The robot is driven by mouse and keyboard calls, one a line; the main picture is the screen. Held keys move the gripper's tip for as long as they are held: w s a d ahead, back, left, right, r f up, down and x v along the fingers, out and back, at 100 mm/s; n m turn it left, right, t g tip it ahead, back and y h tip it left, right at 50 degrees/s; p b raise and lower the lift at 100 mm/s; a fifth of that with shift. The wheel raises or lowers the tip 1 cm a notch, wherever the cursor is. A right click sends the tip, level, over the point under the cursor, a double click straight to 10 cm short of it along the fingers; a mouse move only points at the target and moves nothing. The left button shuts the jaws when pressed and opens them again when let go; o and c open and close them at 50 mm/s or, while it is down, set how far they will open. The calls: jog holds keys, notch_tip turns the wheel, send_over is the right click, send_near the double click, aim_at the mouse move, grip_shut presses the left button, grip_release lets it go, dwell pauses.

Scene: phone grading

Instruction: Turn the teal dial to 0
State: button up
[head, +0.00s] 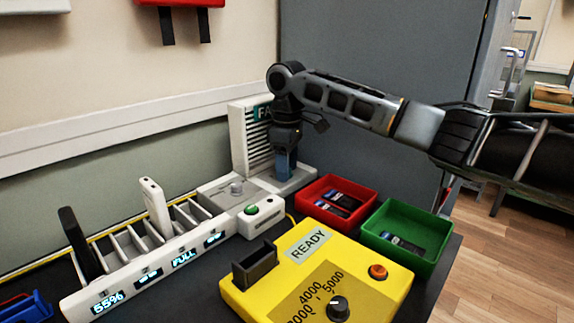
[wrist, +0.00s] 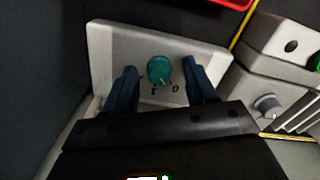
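The teal dial (wrist: 159,69) sits on a pale grey plate (wrist: 110,45) in the wrist view, with the marks "1" and "0" printed below it. A small pale pointer on the dial faces down, roughly between those marks; its exact setting is hard to tell. My gripper (wrist: 160,68) is open, with one blue finger on each side of the dial and visible gaps between. In the head view, my gripper (head: 286,165) points down over the base of a white slatted unit (head: 243,135) with a partly covered "FA" label. The dial is hidden there.
A red tray (head: 352,217) and a green tray (head: 440,255) hold phones. A yellow tester (head: 380,290) reading "READY" stands in front. A white charging rack (head: 95,305) is at left. A grey knob (head: 236,187) and green button (head: 250,209) are near my gripper.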

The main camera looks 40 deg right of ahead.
jog(key=shift+r+p, duration=0.5)
jog(key=shift+r, duration=3.4)
